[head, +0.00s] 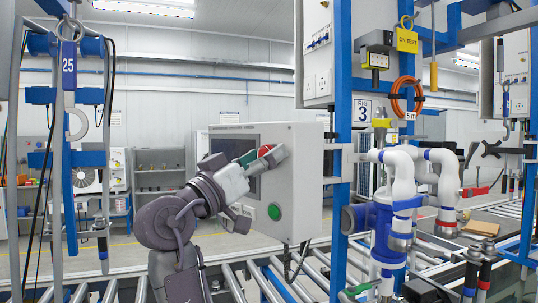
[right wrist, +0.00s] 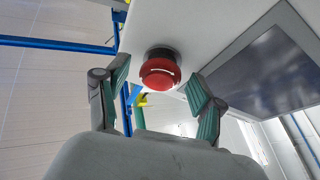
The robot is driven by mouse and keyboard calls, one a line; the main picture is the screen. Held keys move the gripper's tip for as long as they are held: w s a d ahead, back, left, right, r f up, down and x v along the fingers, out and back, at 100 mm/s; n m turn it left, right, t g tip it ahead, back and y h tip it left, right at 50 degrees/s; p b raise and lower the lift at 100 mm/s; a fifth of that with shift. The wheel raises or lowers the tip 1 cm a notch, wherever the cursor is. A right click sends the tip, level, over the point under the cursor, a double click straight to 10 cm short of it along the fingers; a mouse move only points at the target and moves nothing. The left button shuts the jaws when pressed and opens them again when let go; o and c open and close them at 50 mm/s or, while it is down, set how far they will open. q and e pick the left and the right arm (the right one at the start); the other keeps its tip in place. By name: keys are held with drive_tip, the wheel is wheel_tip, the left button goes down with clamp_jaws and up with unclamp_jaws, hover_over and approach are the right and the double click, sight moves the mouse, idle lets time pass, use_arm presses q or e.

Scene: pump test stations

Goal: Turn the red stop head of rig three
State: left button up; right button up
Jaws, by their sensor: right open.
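The red stop head (head: 265,150) sits on the front of a light grey control box (head: 302,180), right of its dark screen (head: 234,146). In the right wrist view the red stop head (right wrist: 159,74) shows whole, on a black collar. My right gripper (head: 263,158) is at the box front and partly covers the head in the head view. In the right wrist view the right gripper (right wrist: 157,82) is open, with one green-padded finger on each side of the head and gaps to both. I cannot tell the depth gap. My left gripper is out of view.
A green button (head: 274,212) is lower on the box. A roller conveyor (head: 240,284) runs below.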

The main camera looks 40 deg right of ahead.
drive_tip(key=shift+a, duration=0.15)
drive_tip(key=shift+c, duration=0.2)
drive_tip(key=c, duration=1.1)
use_arm(q)
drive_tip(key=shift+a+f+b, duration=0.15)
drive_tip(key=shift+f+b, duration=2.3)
drive_tip(key=shift+b, duration=0.05)
use_arm(e)
drive_tip(key=shift+m+g, duration=1.35)
drive_tip(key=shift+m, duration=1.3)
drive_tip(key=shift+m+g, duration=1.35)
drive_tip(key=shift+m, duration=1.3)
